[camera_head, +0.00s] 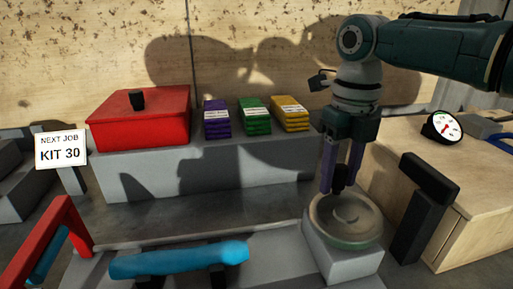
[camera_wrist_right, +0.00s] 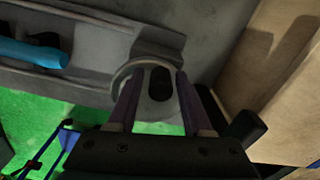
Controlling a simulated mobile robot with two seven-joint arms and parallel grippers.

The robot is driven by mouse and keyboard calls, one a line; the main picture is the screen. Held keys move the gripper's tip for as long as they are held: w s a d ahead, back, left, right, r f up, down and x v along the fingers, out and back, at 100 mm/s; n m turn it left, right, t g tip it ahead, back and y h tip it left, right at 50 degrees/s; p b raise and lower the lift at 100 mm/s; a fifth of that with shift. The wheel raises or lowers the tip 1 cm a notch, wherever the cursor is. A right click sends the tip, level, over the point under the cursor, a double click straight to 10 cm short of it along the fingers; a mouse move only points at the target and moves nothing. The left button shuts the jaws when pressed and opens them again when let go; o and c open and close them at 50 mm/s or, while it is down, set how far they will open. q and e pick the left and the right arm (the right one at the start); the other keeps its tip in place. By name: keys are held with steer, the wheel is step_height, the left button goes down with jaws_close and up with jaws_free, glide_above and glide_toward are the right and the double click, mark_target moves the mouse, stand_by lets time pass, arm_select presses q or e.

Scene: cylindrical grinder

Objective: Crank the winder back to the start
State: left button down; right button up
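The winder is a round grey-green handwheel (camera_head: 345,228) on a grey block at the front right in the head view. A short dark crank knob (camera_head: 340,180) stands up from its far side. My right gripper (camera_head: 341,188) points down over the wheel, its two purple fingers on either side of the knob. In the right wrist view the knob (camera_wrist_right: 161,85) lies between the fingertips, with a narrow gap showing on each side, so the gripper looks open around it. Part of the wheel's rim is hidden behind the fingers. My left gripper is not in view.
A black upright bracket (camera_head: 420,210) stands close right of the wheel, beside a wooden box with a dial gauge (camera_head: 442,126). A blue bar (camera_head: 180,259) lies to the left. Behind are a red box (camera_head: 140,118) and purple, green and yellow stacks (camera_head: 255,115).

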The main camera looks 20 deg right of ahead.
steer(key=shift+o, duration=0.7)
step_height(320, 180, up, 10)
steer(key=shift+f+p, duration=0.1)
steer(key=shift+p, duration=0.2)
